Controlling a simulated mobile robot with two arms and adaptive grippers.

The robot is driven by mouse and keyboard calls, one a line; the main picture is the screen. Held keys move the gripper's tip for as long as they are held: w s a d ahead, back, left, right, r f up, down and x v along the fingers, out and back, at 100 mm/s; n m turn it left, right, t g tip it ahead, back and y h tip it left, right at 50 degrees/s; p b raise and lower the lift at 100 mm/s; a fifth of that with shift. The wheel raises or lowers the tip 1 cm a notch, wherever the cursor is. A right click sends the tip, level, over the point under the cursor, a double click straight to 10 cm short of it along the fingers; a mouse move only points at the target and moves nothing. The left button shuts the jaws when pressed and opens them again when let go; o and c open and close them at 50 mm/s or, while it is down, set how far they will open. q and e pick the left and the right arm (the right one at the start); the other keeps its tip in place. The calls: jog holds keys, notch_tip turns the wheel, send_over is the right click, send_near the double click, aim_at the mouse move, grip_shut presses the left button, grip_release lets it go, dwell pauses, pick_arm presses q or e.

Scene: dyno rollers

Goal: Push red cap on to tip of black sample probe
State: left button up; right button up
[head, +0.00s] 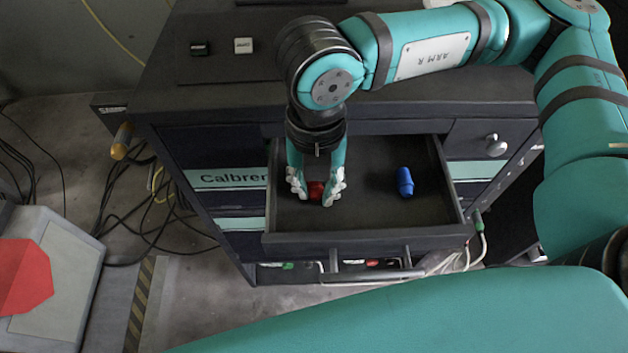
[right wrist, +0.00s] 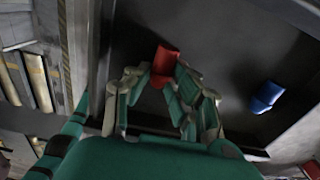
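The red cap (head: 316,190) is inside the open drawer (head: 370,238), near its left side. My right gripper (head: 315,197) reaches down into the drawer with one finger on each side of the cap. In the right wrist view the red cap (right wrist: 165,62) sits between the converging fingertips (right wrist: 162,76), which appear to touch it. Whether the cap is lifted off the drawer floor is hard to tell. I cannot identify the black sample probe in either view. My left gripper is not in view.
A blue cap (head: 404,182) lies in the drawer's right part; it also shows in the right wrist view (right wrist: 266,97). The drawer walls surround the gripper. A yellow-orange-handled tool (head: 121,141) and a green-ended cable (head: 478,221) flank the cabinet (head: 400,92). Cables lie at left.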

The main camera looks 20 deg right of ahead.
aim_at(316, 189)
grip_shut()
jog(key=shift+r+p, duration=0.95)
jog(key=shift+r, duration=2.05)
